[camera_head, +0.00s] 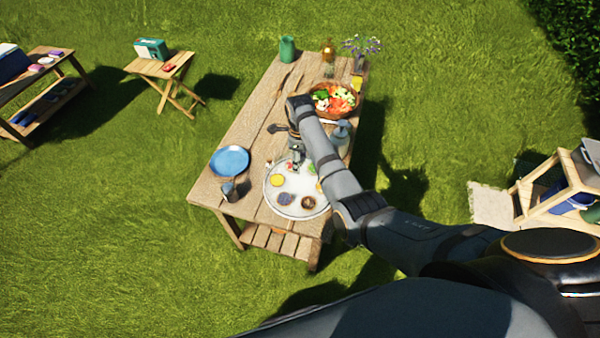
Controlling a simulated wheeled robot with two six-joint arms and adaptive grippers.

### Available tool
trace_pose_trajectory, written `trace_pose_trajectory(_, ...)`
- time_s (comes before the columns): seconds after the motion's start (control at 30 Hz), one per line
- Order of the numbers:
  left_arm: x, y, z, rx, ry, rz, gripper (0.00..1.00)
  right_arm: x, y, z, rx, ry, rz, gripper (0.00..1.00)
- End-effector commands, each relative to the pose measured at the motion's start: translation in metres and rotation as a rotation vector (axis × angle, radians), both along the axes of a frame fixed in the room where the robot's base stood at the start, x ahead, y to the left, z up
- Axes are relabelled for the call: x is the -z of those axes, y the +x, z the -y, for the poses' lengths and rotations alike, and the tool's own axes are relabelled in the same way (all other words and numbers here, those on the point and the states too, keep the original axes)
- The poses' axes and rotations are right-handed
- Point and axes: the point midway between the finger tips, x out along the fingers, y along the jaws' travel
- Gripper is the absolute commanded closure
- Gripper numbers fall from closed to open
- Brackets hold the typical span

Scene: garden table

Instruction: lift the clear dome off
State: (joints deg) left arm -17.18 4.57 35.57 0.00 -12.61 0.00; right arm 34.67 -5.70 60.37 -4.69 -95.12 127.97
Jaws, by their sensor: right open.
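A round pale tray (282,208) with several small food items sits near the front end of the wooden table. The clear dome is too transparent and small to make out for certain; I cannot tell its rim or knob. My right arm reaches in from the lower right. My right gripper (297,167) points down at the far side of the tray, its jaws open. I cannot tell whether it touches anything. The arm hides part of the tray's right side. My left gripper is not in view.
A blue plate (230,160) and a dark metal cup (231,191) stand left of the tray. A bowl of colourful food (335,100), a green pitcher (287,50), an amber bottle (328,51) and purple flowers (361,45) are farther back. The table's left middle is mostly clear.

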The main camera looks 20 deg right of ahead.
Motion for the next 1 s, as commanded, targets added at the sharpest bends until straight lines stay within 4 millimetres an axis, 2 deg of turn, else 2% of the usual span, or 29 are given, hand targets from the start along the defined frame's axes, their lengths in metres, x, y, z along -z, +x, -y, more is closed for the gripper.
trace_pose_trajectory(0.1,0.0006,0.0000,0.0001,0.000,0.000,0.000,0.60,0.0002,0.0000,0.0000,0.000,0.000,0.000,0.44)
trace_pose_trajectory(0.5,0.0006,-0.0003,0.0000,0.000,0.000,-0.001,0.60,-0.0001,-0.0001,-0.0001,-0.001,0.000,0.000,0.98)
trace_pose_trajectory(0.53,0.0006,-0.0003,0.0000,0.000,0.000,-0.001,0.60,-0.0001,-0.0001,-0.0001,-0.001,0.000,0.000,1.00)
trace_pose_trajectory(1.0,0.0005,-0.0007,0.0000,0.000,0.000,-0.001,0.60,-0.0016,0.0009,0.0001,-0.001,0.000,0.002,1.00)
